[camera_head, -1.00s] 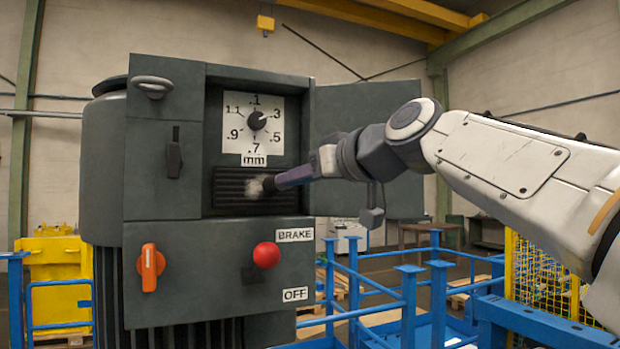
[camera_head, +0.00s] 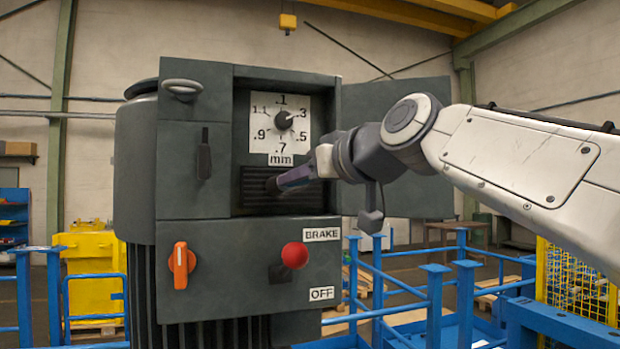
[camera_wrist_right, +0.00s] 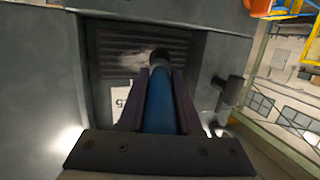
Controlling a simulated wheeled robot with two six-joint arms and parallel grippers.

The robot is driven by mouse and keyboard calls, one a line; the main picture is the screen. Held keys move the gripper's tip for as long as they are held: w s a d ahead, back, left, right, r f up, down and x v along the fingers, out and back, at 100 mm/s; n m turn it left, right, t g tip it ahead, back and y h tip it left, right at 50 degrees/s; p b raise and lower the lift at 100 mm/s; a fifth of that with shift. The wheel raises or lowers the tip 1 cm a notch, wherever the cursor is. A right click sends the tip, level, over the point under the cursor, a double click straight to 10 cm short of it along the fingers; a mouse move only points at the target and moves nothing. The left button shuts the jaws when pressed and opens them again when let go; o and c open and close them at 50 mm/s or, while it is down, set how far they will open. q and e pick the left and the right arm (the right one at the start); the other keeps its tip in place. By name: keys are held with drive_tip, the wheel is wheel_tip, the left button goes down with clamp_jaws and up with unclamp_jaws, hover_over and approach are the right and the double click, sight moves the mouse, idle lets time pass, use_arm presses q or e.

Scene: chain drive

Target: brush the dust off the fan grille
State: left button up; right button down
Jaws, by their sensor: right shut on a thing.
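The fan grille (camera_head: 258,203) is a dark slatted panel in the recess under the dial; it also fills the upper middle of the right wrist view (camera_wrist_right: 112,45). My right gripper (camera_head: 300,178) is shut on a brush with a blue handle (camera_wrist_right: 160,100). The dark brush head (camera_wrist_right: 160,56) is at the grille; I cannot tell whether it touches. A pale dust patch (camera_wrist_right: 128,66) shows on the slats beside the brush head in the wrist view. No dust stands out in the head view, where the brush and gripper hide part of the grille. My left gripper is not in view.
An open door (camera_head: 400,125) stands right of the recess, behind my right arm. Below are a red knob (camera_head: 294,255) and an orange switch (camera_head: 181,265). A dial (camera_head: 283,121) sits above the grille. Blue railings (camera_head: 435,300) stand at the lower right.

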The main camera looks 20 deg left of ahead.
drive_tip(key=shift+s+d+b, duration=0.4)
drive_tip(key=shift+s+d, duration=0.05)
drive_tip(key=shift+s, duration=0.15)
drive_tip(key=shift+s+d+b, duration=0.4)
drive_tip(key=shift+s, duration=0.2)
drive_tip(key=shift+s+d+b, duration=0.3)
drive_tip(key=shift+s+d, duration=0.15)
drive_tip(key=shift+s, duration=0.2)
drive_tip(key=shift+s+d+b, duration=0.3)
drive_tip(key=shift+s+d, duration=0.1)
drive_tip(key=shift+s, duration=0.25)
drive_tip(key=shift+s+d+b, duration=0.3)
drive_tip(key=shift+s+d, duration=0.15)
drive_tip(key=shift+s, duration=0.2)
drive_tip(key=shift+s+d+b, duration=0.3)
drive_tip(key=shift+s+d, duration=0.1)
drive_tip(key=shift+s, duration=0.2)
drive_tip(key=shift+w+a, duration=0.1)
drive_tip(key=shift+w, duration=0.05)
drive_tip(key=shift+w+a+p, duration=0.45)
drive_tip(key=shift+w+a, duration=0.2)
drive_tip(key=shift+w, duration=0.35)
drive_tip(key=shift+w+a+p, duration=0.4)
drive_tip(key=shift+w+a, duration=0.25)
drive_tip(key=shift+w, duration=0.3)
drive_tip(key=shift+w+a+p, duration=0.45)
drive_tip(key=shift+w+a, duration=0.2)
drive_tip(key=shift+w, duration=0.35)
